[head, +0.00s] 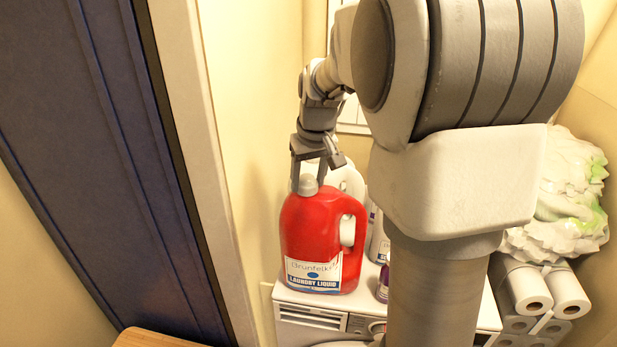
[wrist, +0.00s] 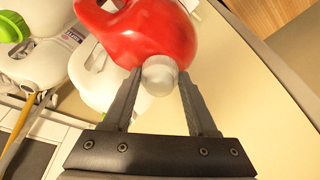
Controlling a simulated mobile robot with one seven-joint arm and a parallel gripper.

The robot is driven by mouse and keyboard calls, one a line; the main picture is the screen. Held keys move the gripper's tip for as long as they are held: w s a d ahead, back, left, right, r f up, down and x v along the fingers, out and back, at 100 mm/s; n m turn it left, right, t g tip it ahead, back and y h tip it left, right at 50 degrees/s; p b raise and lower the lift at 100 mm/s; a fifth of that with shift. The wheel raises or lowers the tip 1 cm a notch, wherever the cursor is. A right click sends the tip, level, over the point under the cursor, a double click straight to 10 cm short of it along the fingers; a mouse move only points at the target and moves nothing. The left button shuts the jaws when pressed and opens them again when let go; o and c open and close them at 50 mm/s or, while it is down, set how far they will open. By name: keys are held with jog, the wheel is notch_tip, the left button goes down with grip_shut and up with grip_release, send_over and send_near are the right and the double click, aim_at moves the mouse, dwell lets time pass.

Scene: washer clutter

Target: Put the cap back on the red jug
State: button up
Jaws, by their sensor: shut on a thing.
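The red jug (head: 312,238) stands upright on top of the white washer, with a "Laundry Liquid" label facing the head camera. The grey-white cap (head: 308,185) is at the jug's mouth. My gripper (head: 316,178) is directly above the jug, pointing down, with its fingers on either side of the cap. In the wrist view my gripper (wrist: 160,82) has its fingertips against both sides of the cap (wrist: 160,75), which lies in line with the neck of the red jug (wrist: 148,30). The neck is hidden, so I cannot tell whether the cap is seated.
White bottles stand close behind and beside the jug, one with a green cap (wrist: 12,27) in the wrist view. A small purple bottle (head: 383,284) is at its right. The wall is close on the left. Paper rolls (head: 528,290) and a white-green bag (head: 568,190) are at the right.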

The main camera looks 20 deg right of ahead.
jog(key=m, duration=0.3)
jog(key=m+h+p, duration=0.1)
jog(key=m, duration=0.2)
jog(key=shift+m+g+h, duration=0.3)
jog(key=shift+g, duration=0.1)
jog(key=m+g+h, duration=0.1)
jog(key=m, duration=0.5)
jog(key=shift+d, duration=0.1)
jog(key=o, duration=1.5)
jog(key=shift+c, duration=0.2)
jog(key=shift+o, duration=0.6)
